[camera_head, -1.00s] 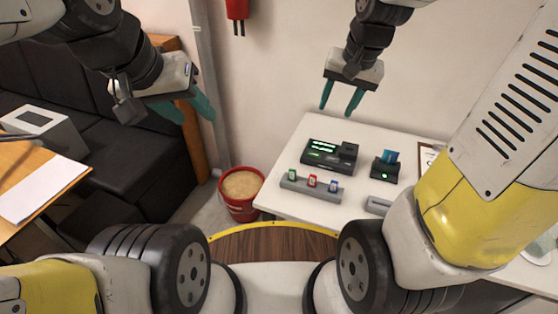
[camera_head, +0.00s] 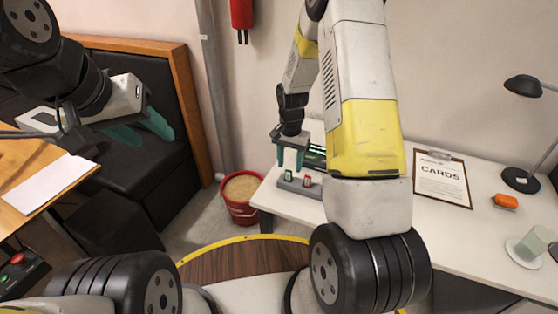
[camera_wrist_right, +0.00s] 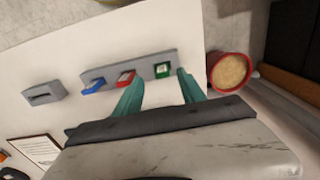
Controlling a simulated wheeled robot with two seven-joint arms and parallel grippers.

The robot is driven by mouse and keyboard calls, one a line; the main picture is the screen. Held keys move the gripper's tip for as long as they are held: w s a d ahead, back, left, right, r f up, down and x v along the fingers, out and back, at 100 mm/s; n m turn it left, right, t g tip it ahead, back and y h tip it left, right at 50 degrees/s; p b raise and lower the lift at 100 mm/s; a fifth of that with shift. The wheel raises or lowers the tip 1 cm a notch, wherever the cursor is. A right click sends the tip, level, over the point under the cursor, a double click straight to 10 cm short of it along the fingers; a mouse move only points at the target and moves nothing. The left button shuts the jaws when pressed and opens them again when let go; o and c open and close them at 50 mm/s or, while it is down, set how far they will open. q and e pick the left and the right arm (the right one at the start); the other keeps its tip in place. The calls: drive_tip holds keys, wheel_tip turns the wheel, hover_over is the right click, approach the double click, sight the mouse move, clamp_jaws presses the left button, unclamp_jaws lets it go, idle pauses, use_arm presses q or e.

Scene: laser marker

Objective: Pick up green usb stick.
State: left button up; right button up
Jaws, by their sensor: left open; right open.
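The green usb stick (camera_head: 288,175) stands in a grey holder (camera_head: 298,188) on the white table. A red stick (camera_wrist_right: 125,78) and a blue stick (camera_wrist_right: 94,86) stand in the same holder. In the head view my right arm hides the blue one. My left gripper (camera_head: 151,134) is open and empty at the left, far from the holder.
A grey slotted block (camera_wrist_right: 43,93) lies near the holder. A red bucket (camera_head: 240,205) stands beside the table. A clipboard (camera_head: 443,182), an orange object (camera_head: 505,200), a cup (camera_head: 532,243) and a lamp (camera_head: 523,86) are at the right. A dark device behind the holder is mostly hidden.

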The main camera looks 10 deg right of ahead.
sight(288, 172)
drive_tip(key=f, duration=0.4)
drive_tip(key=shift+w+a+f, duration=0.15)
drive_tip(key=shift+w+f, duration=0.05)
drive_tip(key=shift+f, duration=0.2)
clamp_jaws()
